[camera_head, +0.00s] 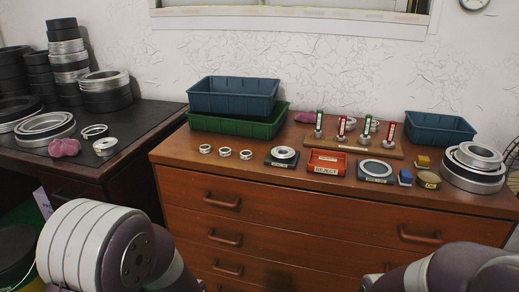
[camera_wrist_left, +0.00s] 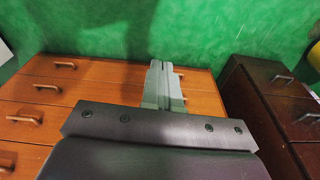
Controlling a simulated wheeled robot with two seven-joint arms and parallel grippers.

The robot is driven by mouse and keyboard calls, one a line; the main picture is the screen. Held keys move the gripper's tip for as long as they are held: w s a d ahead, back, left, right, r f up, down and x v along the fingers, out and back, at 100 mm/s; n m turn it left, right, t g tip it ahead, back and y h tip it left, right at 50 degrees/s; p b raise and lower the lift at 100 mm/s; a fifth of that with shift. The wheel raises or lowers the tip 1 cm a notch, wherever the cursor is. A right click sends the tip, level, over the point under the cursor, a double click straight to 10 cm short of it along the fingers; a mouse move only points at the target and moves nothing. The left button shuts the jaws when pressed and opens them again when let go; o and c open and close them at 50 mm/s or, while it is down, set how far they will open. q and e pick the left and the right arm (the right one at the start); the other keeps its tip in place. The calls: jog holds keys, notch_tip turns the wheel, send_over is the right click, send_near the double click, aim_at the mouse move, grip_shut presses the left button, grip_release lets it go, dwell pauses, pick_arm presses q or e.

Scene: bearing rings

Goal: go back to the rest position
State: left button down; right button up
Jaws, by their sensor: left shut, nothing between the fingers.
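My left gripper (camera_wrist_left: 165,88) shows in the left wrist view, its two fingers together with nothing between them. It is in front of the brown drawer cabinet (camera_wrist_left: 105,75), touching nothing that I can make out. In the head view only arm links of mine show at the lower left and lower right corners, and neither gripper is visible there. My right gripper is in neither view.
The brown cabinet (camera_head: 280,225) carries small rings (camera_head: 225,152), a red tray (camera_head: 327,163), blue bins (camera_head: 235,97) and stacked rings (camera_head: 475,170). A dark table (camera_head: 135,115) with bearing rings stands at left. A dark cabinet (camera_wrist_left: 270,110) shows in the wrist view.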

pick_arm(q)
jog(key=s+a+r+n+g, duration=0.2)
jog(key=s+a+r+n, duration=0.1)
jog(key=s+a+r, duration=0.3)
notch_tip(320, 180, up, 30)
jog(key=t+p, duration=0.1)
jog(key=p, duration=2.7)
jog(key=shift+r+n+t+p, duration=0.25)
jog(key=shift+n+t+p, duration=0.05)
jog(key=shift+n+p, duration=0.1)
